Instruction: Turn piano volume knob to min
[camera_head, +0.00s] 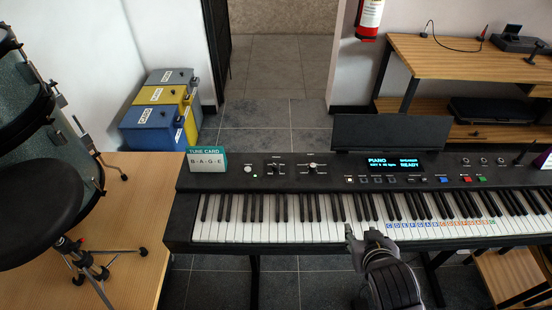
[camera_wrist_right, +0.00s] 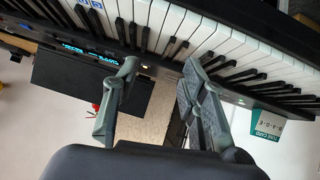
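The black digital piano (camera_head: 225,179) stands across the head view. Two small knobs with pale markings sit on its top panel, a left knob (camera_head: 276,168) and a right knob (camera_head: 312,168). Their labels are too small to read, so I cannot tell which is the volume knob. My right gripper (camera_head: 361,237) is over the front edge of the white keys, to the right of and nearer than both knobs. In the right wrist view its two fingers (camera_wrist_right: 160,70) are apart with nothing between them. My left gripper is not in view.
A tune card (camera_head: 207,160) stands on the piano's left end. A lit display (camera_head: 393,165) and a raised music stand (camera_head: 391,134) are right of the knobs. A drum stool (camera_head: 38,208) is at left. The space above the left keys is clear.

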